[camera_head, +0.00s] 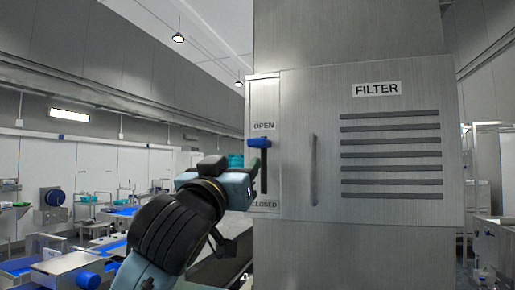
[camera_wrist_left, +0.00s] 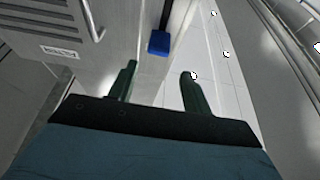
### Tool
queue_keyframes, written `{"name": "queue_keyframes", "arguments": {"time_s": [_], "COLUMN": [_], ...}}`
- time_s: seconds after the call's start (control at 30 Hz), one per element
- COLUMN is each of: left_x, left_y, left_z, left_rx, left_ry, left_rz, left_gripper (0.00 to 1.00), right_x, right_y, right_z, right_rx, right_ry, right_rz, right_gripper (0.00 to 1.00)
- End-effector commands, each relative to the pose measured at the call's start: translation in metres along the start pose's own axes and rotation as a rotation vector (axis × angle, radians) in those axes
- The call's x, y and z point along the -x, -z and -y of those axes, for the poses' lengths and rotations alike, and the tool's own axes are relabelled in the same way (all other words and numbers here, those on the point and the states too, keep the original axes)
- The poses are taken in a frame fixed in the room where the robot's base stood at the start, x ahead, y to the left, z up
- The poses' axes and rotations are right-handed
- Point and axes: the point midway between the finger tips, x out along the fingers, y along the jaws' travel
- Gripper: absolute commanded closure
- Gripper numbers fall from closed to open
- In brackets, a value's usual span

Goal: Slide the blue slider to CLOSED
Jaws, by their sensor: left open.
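The blue slider (camera_head: 259,142) sits near the top of a dark vertical slot (camera_head: 264,180) on a metal panel, just under the OPEN label (camera_head: 263,126). The CLOSED label (camera_head: 264,205) is at the slot's bottom end, partly covered by my gripper. My left gripper (camera_head: 254,163) is just below the slider in the head view. In the left wrist view its two green fingers (camera_wrist_left: 159,72) are apart with nothing between them. The blue slider (camera_wrist_left: 158,43) shows beyond the fingertips, between their lines, and looks apart from them. My right gripper is not in view.
Right of the slot are a vertical handle (camera_head: 313,170), a FILTER label (camera_head: 376,89) and several dark louvres (camera_head: 391,155) on the cabinet. Work tables with blue parts (camera_head: 85,262) stand at the back left. The cabinet face is close to my gripper.

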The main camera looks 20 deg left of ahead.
Motion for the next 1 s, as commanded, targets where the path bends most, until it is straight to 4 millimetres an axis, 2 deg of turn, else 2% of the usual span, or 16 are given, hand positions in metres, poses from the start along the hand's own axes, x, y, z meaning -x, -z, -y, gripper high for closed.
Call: {"name": "queue_keyframes", "arguments": {"time_s": [0.03,0.17,0.5,0.7,1.0], "left_x": [-0.001,-0.014,-0.083,-0.114,-0.131], "left_y": [0.007,0.009,0.011,0.011,0.009], "left_z": [-0.001,-0.001,0.0,-0.001,-0.001], "left_rx": [0.0,0.0,-0.001,0.001,0.001], "left_ry": [-0.001,0.001,0.001,0.0,-0.001], "left_rz": [-0.01,-0.011,-0.009,-0.01,-0.012], "left_gripper": [0.51,0.51,0.51,0.51,0.51], "right_x": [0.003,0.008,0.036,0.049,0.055], "right_y": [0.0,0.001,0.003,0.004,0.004], "right_z": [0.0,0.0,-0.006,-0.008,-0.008], "right_rx": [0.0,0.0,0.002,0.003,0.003], "right_ry": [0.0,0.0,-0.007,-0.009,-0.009], "right_rz": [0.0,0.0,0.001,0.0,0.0], "right_gripper": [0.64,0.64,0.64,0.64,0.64]}}
